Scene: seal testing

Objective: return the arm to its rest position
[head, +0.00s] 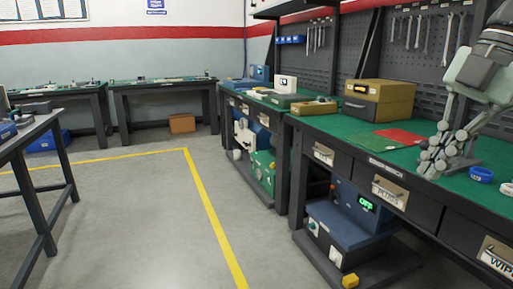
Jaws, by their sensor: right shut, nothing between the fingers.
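My right arm comes in from the upper right, and my right gripper (430,168) hangs pointing down over the front edge of the green-topped workbench (330,122). Its fingers are together with nothing between them. It is just right of a red mat (400,137) and left of a blue ring-shaped item (481,174). I cannot tell how far above the bench top the fingertips are. My left gripper is not in view.
A tan and grey box (379,100) stands at the back of the bench. Wrenches hang on the pegboard (425,50) behind. A blue unit with a lit green display (350,215) sits on the shelf below. The grey floor (140,220) at left is open, with yellow lines.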

